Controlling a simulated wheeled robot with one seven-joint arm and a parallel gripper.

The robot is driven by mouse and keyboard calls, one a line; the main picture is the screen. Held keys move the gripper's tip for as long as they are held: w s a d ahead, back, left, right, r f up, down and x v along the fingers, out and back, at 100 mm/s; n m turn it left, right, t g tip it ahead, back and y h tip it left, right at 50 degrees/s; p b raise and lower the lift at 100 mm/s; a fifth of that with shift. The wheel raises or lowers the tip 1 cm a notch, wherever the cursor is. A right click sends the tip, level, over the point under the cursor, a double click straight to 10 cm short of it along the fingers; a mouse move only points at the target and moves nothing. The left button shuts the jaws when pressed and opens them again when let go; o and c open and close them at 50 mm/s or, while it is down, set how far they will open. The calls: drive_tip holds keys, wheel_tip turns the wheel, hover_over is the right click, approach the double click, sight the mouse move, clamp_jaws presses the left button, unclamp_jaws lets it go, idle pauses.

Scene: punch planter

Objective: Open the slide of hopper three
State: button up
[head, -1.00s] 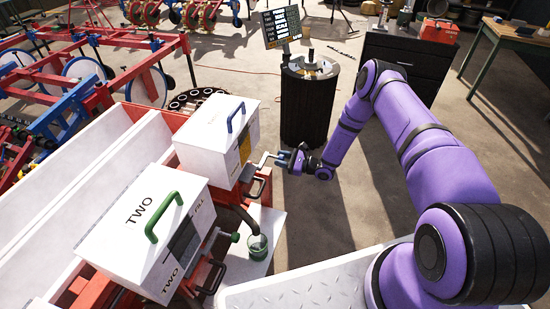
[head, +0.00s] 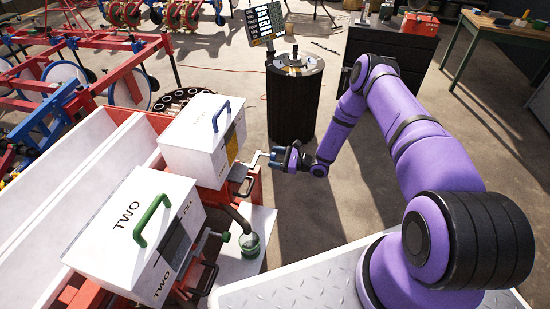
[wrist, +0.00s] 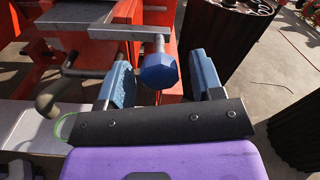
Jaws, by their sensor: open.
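Hopper three is the white box (head: 190,150) with the blue lid handle (head: 221,115), behind hopper two; its lettering is faint. A metal rod with a faceted blue knob (wrist: 160,70) sticks out from its red mount towards me. My gripper (head: 277,158) is at the end of this rod in the head view. In the wrist view my gripper (wrist: 162,80) is open, with one blue finger on each side of the knob. Gaps show between knob and fingers. I cannot tell how deep the knob sits between them.
Hopper two (head: 118,238) with a green handle (head: 152,221) stands nearer. A glass jar (head: 250,244) sits on a white shelf below the hoppers. A dark ribbed drum (head: 293,105) stands beyond my gripper. Floor to the right is open.

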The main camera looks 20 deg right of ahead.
drive_tip(key=v, duration=1)
drive_tip(key=shift+s+d, duration=0.2)
drive_tip(key=shift+d, duration=0.05)
drive_tip(key=a+r+n+g, duration=0.2)
drive_tip(key=r+n+g, duration=0.15)
drive_tip(key=r, duration=0.65)
drive_tip(key=s+a+r+n+g+h, duration=0.1)
drive_tip(key=r+n+g, duration=0.25)
drive_tip(key=r, duration=0.55)
drive_tip(key=a+r+n+g, duration=0.2)
drive_tip(key=r+n+g, duration=0.15)
drive_tip(key=r, duration=0.65)
drive_tip(key=s+a+r+n+h, duration=0.1)
drive_tip(key=s+r+n+h, duration=0.2)
drive_tip(key=s+r, duration=0.35)
drive_tip(key=s+a+r+n+h, duration=0.1)
drive_tip(key=s+r+n+h, duration=0.25)
drive_tip(key=r, duration=0.65)
drive_tip(key=s+d+r+n+t+h, duration=0.1)
drive_tip(key=s+r, duration=0.3)
drive_tip(key=s, duration=0.4)
drive_tip(key=s+d+r+n+t+h, duration=0.1)
drive_tip(key=s+r+n+t+h, duration=0.1)
drive_tip(key=s+r+h, duration=0.2)
drive_tip(key=s+d+r+n+t+h, duration=0.1)
drive_tip(key=s+r, duration=0.4)
drive_tip(key=s, duration=0.6)
drive_tip(key=shift+s+d+r+n+t+h, duration=0.3)
drive_tip(key=shift+s+t+h, duration=0.1)
drive_tip(key=shift+t+h, duration=0.4)
